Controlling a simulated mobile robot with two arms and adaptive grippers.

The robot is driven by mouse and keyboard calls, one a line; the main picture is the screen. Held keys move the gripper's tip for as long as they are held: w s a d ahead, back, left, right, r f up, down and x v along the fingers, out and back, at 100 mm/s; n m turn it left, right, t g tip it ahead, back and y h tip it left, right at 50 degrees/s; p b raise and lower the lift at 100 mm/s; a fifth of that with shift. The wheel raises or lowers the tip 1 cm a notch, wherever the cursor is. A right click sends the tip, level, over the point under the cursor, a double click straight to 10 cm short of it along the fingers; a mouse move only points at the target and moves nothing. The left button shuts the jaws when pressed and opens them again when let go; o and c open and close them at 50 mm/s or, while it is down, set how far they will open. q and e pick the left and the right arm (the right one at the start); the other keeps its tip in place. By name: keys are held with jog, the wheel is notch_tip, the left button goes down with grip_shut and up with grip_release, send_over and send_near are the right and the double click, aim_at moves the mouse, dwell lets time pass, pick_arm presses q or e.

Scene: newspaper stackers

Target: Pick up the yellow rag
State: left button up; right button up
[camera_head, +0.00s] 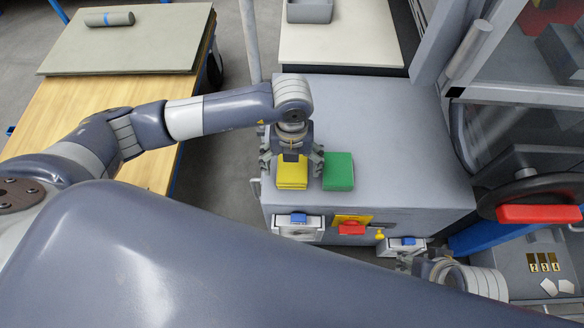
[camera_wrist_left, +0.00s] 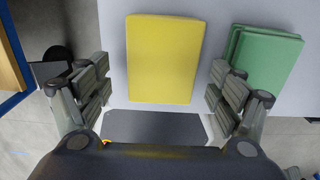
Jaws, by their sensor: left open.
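The yellow rag (camera_head: 292,172) lies folded on the grey cabinet top near its front left edge. In the left wrist view the yellow rag (camera_wrist_left: 165,58) lies flat between and beyond the fingers. My left gripper (camera_head: 291,160) is over the yellow rag from above, with its fingers spread to either side. It is open and empty in the left wrist view (camera_wrist_left: 160,92). My right gripper (camera_head: 418,262) is at the lower right, low in front of the cabinet; its fingers are too small and partly hidden to read.
A folded green rag (camera_head: 338,171) lies close to the right of the yellow one, near my left gripper's right finger. The grey cabinet top (camera_head: 400,130) is clear further right. A wooden table (camera_head: 60,110) stands at left.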

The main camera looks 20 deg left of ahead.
pick_arm(q)
jog(key=shift+f, duration=0.75)
jog(key=c, duration=1.2)
jog(key=shift+c, duration=0.2)
